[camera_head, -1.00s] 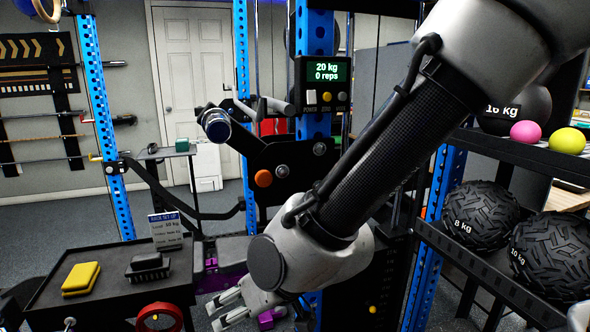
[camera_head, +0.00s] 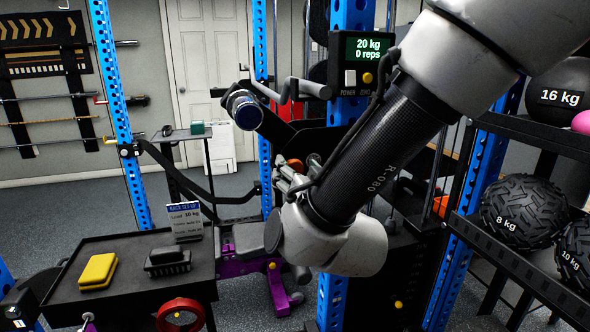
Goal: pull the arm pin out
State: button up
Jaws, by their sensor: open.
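The black lever arm plate hangs on the blue rack upright (camera_head: 352,18). An orange round knob (camera_head: 295,164), which looks like the arm pin, sits on that plate and is partly covered by my gripper. My gripper (camera_head: 283,175) points up and away in front of the plate, its grey fingers open just below and left of the knob. I cannot tell whether the fingers touch the knob.
A rack with balls (camera_head: 525,211) stands at right. A display (camera_head: 368,60) reads 20 kg, 0 reps.

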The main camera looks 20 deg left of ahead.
jog(key=shift+x, duration=0.95)
grip_shut()
jog(key=shift+v, duration=1.25)
grip_release()
jog(key=shift+s, duration=0.1)
jog(key=v, duration=1.2)
